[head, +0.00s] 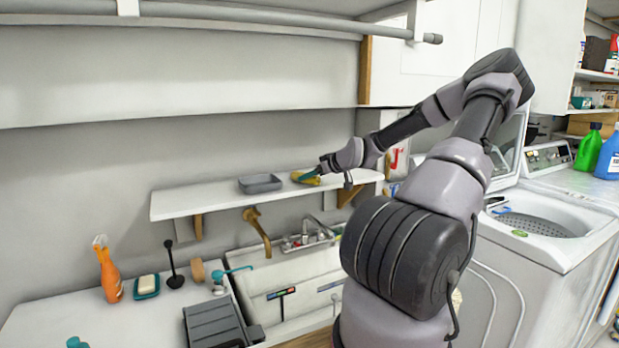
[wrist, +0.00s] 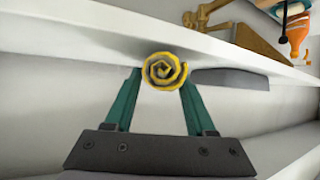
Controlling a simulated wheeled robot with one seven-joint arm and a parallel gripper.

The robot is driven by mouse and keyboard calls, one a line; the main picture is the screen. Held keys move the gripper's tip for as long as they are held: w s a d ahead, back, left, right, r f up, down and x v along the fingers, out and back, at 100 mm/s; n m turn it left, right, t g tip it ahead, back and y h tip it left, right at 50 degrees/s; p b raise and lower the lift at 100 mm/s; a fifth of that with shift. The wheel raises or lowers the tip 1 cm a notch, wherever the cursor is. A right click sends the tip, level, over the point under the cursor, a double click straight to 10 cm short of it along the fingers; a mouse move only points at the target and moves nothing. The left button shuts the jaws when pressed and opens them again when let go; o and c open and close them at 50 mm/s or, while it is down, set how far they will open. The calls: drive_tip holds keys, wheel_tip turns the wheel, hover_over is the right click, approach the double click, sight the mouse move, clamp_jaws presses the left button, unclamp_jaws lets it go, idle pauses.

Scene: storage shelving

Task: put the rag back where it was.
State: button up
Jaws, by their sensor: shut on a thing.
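The rag (head: 301,176) is yellow and rolled up. In the wrist view the rag (wrist: 164,70) shows end-on as a spiral. My gripper (head: 310,175) has teal fingers and is shut on the rag, one finger on each side of the roll. It holds the rag at the white wall shelf (head: 205,201), just right of a grey tray (head: 260,183). I cannot tell whether the rag touches the shelf top. The shelf (wrist: 95,35) and the tray (wrist: 232,77) also show in the wrist view.
Below the shelf are a sink (head: 290,283), a faucet (head: 305,238) and a hanging brown tool (head: 257,230). An orange spray bottle (head: 108,270) and a soap dish (head: 146,287) stand on the lower left counter. The shelf left of the tray is bare. A washing machine (head: 545,225) stands right.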

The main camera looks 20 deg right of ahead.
drive_tip(key=shift+f, duration=0.2)
drive_tip(key=o, duration=1.3)
drive_tip(key=shift+o, duration=0.2)
